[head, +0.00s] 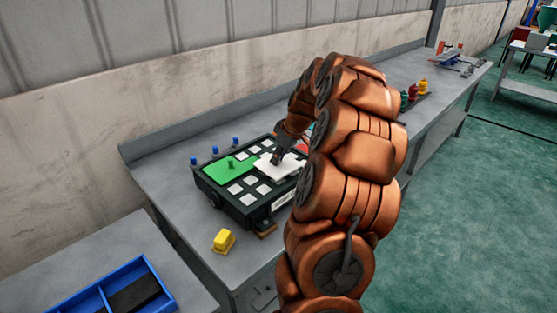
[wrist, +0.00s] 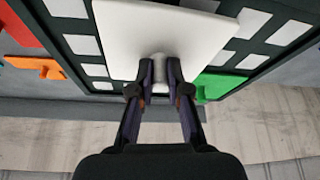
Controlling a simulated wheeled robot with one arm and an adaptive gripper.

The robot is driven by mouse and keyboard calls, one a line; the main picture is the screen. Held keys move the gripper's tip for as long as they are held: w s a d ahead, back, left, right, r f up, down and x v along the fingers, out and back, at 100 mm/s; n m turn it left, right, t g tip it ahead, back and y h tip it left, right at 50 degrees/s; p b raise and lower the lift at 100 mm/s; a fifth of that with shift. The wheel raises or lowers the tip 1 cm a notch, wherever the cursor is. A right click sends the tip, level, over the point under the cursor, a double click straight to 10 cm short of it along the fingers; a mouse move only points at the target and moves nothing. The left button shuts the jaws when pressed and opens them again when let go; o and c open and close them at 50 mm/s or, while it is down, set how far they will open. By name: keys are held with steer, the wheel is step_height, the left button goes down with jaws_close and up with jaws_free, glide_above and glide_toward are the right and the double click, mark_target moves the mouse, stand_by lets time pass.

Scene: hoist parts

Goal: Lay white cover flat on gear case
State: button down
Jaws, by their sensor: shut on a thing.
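The white cover (head: 283,169) is a flat white plate, held by my gripper (head: 277,157) over the gear case. The gear case (head: 222,203) is a dark box on the bench, with white squares across its top. In the wrist view the cover (wrist: 145,22) hides part of the case top, and my gripper (wrist: 160,78) is shut on the knob at its middle. The cover looks about level with the top. I cannot tell whether it touches the case. My arm hides the case's right part in the head view.
A green cover (head: 228,169) with a knob lies on the case's left part. A red piece (wrist: 18,30) shows on the other side in the wrist view. A yellow block (head: 223,240) stands on the bench in front. A blue tray (head: 105,300) sits at lower left.

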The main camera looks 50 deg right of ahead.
steer(key=shift+f, duration=1)
steer(key=shift+f, duration=0.15)
steer(key=c, duration=1.1)
jaws_free()
steer(key=shift+c, duration=0.2)
